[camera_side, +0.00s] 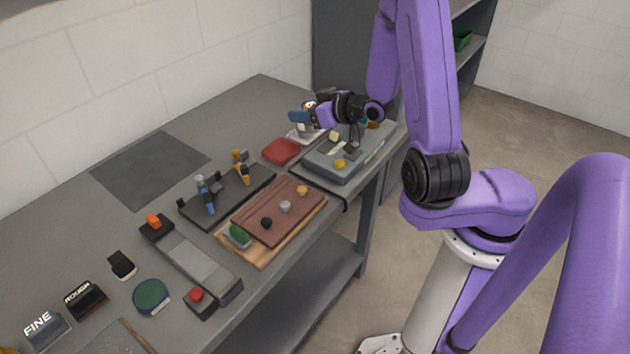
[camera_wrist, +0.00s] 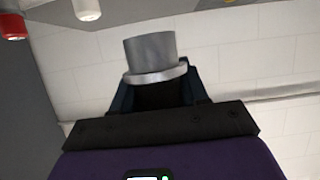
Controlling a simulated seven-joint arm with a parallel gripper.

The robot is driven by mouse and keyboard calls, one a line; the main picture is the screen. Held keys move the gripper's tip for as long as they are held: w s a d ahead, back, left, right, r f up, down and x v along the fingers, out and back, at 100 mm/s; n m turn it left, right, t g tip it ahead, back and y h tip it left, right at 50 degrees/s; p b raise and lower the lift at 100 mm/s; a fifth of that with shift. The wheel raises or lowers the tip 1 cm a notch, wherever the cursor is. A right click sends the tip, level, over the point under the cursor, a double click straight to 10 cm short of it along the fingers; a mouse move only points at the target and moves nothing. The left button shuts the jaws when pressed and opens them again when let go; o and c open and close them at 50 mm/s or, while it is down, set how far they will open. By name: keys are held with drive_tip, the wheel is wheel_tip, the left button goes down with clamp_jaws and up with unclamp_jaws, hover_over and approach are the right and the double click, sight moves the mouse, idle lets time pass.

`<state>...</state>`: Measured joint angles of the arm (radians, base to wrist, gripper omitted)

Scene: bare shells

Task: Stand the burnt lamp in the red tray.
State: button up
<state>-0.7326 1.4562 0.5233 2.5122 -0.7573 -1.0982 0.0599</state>
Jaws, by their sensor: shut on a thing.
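My gripper (camera_side: 299,117) is above the far end of the bench, behind the red tray and clear of it. In the wrist view my gripper (camera_wrist: 155,92) is shut on a grey cylinder with a paler flange, which I take to be the burnt lamp (camera_wrist: 150,52). Its lower part is dark and sits between the fingers. In the side view I cannot make out the held lamp clearly. The red tray (camera_side: 282,151) lies flat on the bench, and its top looks empty.
A grey-blue case (camera_side: 345,168) with small parts stands right of the red tray. A white holder (camera_side: 303,134) is just behind the tray. A brown board (camera_side: 263,229) and a dark rack (camera_side: 222,200) lie nearer. The wrist view shows a red-and-white piece (camera_wrist: 13,26) and a white knob (camera_wrist: 87,9).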

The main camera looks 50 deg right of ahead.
drive_tip(key=w+a+f, duration=0.1)
drive_tip(key=a+f, duration=0.1)
drive_tip(key=a, duration=0.4)
drive_tip(key=d, duration=0.2)
drive_tip(key=d+r, duration=0.1)
drive_tip(key=d, duration=0.1)
drive_tip(key=s+d+r, duration=0.1)
drive_tip(key=d, duration=0.1)
drive_tip(key=shift+d+r, duration=0.15)
drive_tip(key=shift+d, duration=0.2)
drive_tip(key=s+d+r, duration=0.3)
drive_tip(key=s+d, duration=1.1)
drive_tip(key=s, duration=0.1)
drive_tip(key=shift+s+d+r, duration=0.2)
drive_tip(key=shift+s+d, duration=0.05)
drive_tip(key=shift+d, duration=0.15)
